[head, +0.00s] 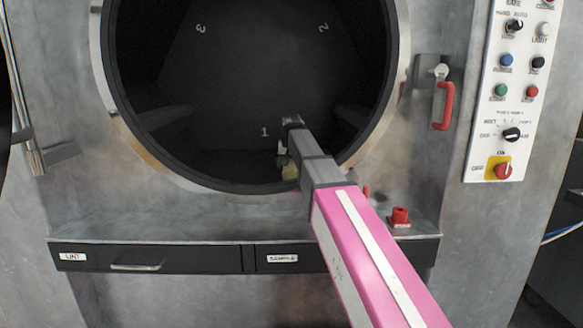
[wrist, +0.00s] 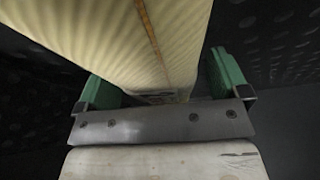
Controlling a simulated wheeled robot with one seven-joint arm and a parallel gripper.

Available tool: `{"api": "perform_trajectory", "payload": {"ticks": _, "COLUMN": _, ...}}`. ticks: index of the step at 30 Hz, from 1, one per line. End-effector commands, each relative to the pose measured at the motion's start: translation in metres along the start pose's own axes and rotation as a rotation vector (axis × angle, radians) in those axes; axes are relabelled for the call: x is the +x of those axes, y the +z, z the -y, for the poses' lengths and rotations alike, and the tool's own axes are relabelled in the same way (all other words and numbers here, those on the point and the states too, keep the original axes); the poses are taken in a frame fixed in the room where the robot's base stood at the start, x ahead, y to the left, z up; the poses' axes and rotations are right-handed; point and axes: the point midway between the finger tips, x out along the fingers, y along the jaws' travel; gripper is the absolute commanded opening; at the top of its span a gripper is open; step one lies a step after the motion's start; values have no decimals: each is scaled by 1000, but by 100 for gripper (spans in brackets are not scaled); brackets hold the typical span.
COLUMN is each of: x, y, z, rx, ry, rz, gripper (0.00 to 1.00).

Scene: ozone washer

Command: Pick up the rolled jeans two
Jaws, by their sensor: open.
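A cream-yellow, ribbed cloth roll with a brown seam line (wrist: 125,35) fills the upper middle of the wrist view. It looks like the rolled jeans, but I cannot tell which number it is. My gripper (wrist: 163,82) has its two green fingers apart, one on each side of the roll. I cannot tell whether they touch it. In the head view my gripper (head: 283,152) is inside the drum near its lower front. A small yellowish patch of the roll (head: 290,172) shows below it, mostly hidden by my arm.
The round drum opening (head: 108,95) surrounds my arm, with its lower rim close beneath. Dark perforated drum walls (wrist: 270,40) lie on both sides in the wrist view. A red handle (head: 443,107) and a control panel (head: 508,85) are at right. A ledge with drawers (head: 150,257) runs below.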

Motion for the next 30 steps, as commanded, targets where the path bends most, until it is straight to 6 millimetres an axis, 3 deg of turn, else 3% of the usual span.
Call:
{"api": "perform_trajectory", "payload": {"ticks": 2, "x": 0, "y": 0, "z": 0, "rx": 0, "ry": 0, "rz": 0, "gripper": 90}}
{"api": "perform_trajectory", "payload": {"ticks": 6, "x": 0, "y": 0, "z": 0, "rx": 0, "ry": 0, "rz": 0, "gripper": 45}}
{"api": "perform_trajectory", "payload": {"ticks": 8, "x": 0, "y": 0, "z": 0, "rx": 0, "ry": 0, "rz": 0, "gripper": 28}}
{"api": "perform_trajectory", "payload": {"ticks": 20, "x": -5, "y": -2, "z": 0, "rx": 0, "ry": 0, "rz": -1, "gripper": 29}}
{"api": "perform_trajectory", "payload": {"ticks": 26, "x": -22, "y": -10, "z": 0, "rx": 0, "ry": 0, "rz": -1, "gripper": 29}}
{"api": "perform_trajectory", "payload": {"ticks": 30, "x": -43, "y": -17, "z": 1, "rx": 0, "ry": -1, "rz": -2, "gripper": 29}}
